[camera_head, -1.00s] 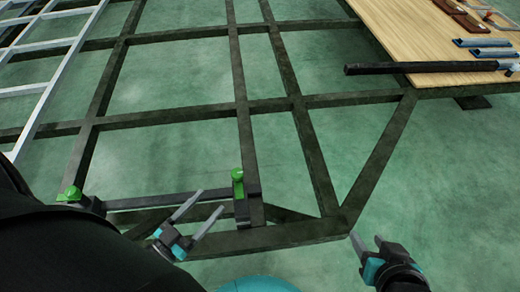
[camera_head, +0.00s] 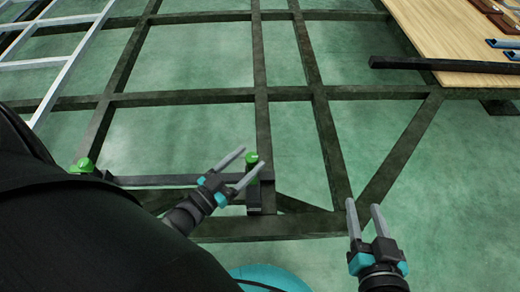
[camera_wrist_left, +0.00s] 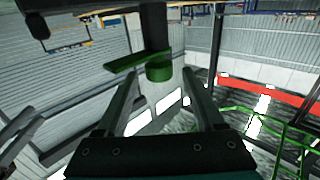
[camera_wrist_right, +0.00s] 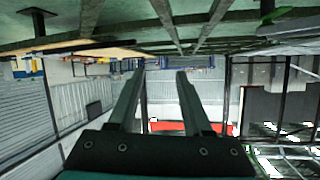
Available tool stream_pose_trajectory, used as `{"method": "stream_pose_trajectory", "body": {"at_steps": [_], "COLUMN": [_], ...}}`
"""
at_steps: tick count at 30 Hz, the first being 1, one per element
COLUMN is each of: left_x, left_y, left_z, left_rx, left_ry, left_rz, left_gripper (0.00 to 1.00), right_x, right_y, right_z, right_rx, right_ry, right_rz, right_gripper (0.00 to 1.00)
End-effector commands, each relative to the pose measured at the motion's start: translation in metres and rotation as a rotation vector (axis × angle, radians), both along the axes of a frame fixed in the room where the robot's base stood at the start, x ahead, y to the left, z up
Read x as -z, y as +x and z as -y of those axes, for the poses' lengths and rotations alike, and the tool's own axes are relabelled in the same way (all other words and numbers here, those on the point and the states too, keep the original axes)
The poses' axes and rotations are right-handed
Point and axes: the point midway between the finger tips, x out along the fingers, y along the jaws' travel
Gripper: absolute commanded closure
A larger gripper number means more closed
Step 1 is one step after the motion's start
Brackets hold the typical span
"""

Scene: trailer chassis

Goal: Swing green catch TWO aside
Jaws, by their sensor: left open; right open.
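Two green catches sit on the dark frame's front bar in the head view, a left one (camera_head: 82,166) and a right one (camera_head: 251,173). No label shows which is TWO. My left gripper (camera_head: 254,157) is open, its fingertips around or just above the right catch. In the left wrist view this catch is a green round body (camera_wrist_left: 159,72) with a flat lever (camera_wrist_left: 128,61) pointing left, on a dark post. It appears between the fingertips; contact cannot be told. My right gripper (camera_head: 363,206) is open and empty near the frame's front right corner.
The dark chassis frame (camera_head: 180,98) spans the floor with open gaps between its beams. A dark bar (camera_head: 440,65) lies across the wooden board (camera_head: 450,35) at the upper right. A white ladder-like frame (camera_head: 50,64) is at the upper left.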

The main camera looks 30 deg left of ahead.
Motion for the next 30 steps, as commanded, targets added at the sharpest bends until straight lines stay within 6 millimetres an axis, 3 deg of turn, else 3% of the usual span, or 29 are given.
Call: {"method": "stream_pose_trajectory", "body": {"at_steps": [15,30], "left_x": [0.001,0.0], "left_y": [0.043,0.05], "left_z": [0.011,0.012], "left_rx": [0.001,0.0], "left_ry": [0.0,-0.002], "left_rz": [0.001,0.001], "left_gripper": [0.3,0.3], "right_x": [-0.015,-0.02], "right_y": [-0.007,-0.009], "right_z": [-0.017,-0.019], "right_rx": [0.004,0.007], "right_ry": [0.141,0.166], "right_rz": [0.216,0.254], "right_gripper": [0.5,0.5]}}
